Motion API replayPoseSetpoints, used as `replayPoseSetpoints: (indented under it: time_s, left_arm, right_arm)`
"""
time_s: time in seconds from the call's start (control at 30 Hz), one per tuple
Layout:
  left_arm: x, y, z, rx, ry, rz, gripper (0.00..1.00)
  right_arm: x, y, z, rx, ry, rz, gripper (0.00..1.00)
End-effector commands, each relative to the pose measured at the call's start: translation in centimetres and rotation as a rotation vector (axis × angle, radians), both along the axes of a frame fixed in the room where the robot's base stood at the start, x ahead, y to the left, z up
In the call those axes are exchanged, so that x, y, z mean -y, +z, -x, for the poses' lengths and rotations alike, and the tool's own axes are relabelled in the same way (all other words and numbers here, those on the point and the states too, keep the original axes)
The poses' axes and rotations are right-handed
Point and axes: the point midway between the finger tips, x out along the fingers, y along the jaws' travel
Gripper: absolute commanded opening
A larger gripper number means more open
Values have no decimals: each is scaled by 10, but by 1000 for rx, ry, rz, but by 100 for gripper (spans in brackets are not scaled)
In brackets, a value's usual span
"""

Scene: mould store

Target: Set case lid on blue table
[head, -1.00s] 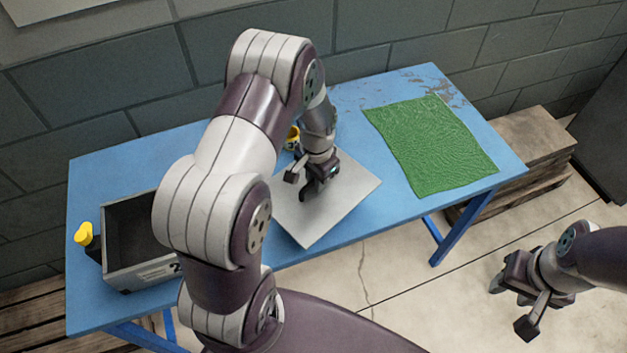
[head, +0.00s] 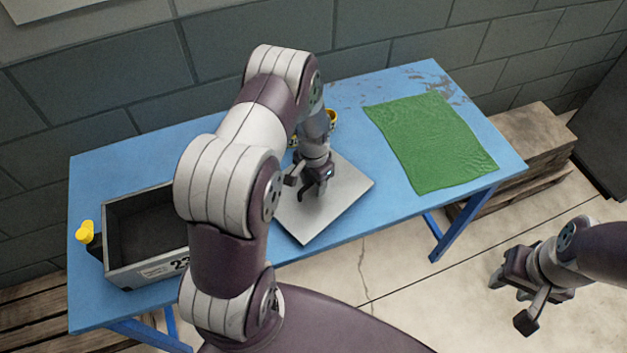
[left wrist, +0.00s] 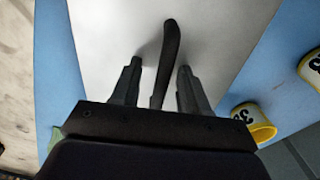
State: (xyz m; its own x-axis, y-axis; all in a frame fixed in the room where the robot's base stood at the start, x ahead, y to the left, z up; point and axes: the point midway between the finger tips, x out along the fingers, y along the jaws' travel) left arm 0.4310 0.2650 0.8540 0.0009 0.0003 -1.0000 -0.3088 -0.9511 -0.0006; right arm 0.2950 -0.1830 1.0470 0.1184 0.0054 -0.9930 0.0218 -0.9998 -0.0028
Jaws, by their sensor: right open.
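The case lid (head: 342,200) is a flat pale grey plate that appears to lie on the blue table (head: 125,170), inside its front edge. In the left wrist view the lid (left wrist: 100,40) fills the middle and its dark bar handle (left wrist: 170,45) stands between my left fingers. My left gripper (head: 312,192) is over the lid. In the left wrist view its fingers (left wrist: 158,75) are apart, with a gap beside the handle, nearer the right finger. My right gripper (head: 508,302) is open and empty, off the table over the floor.
A grey open box (head: 148,270) stands at the table's left end with a yellow-topped item (head: 86,231) beside it. A green mat (head: 432,145) lies at right. Small yellow-rimmed cups (head: 331,119) stand behind the lid, close to my left gripper.

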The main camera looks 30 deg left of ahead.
Motion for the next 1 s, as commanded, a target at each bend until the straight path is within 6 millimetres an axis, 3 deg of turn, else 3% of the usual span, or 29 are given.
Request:
replayPoseSetpoints:
  time_s: [0.23, 0.6, 0.77, 0.87, 1.0]
  left_arm:
    - [0, 10, -1, 3, 0, 0, 45]
    - [0, 100, -1, 4, 0, -1, 45]
    - [2, 122, 1, 3, 3, -1, 45]
    - [18, 140, 16, 21, 42, -3, 45]
    - [55, 169, 65, 70, 154, 2, 45]
  right_arm:
    - [0, 0, 0, 0, 0, 0, 43]
    - [0, -11, 0, 0, 0, 0, 43]
    - [0, -12, 0, 0, 0, 0, 43]
    - [0, -12, 0, 0, 0, 0, 43]
    - [0, -12, 0, 0, 0, 0, 43]
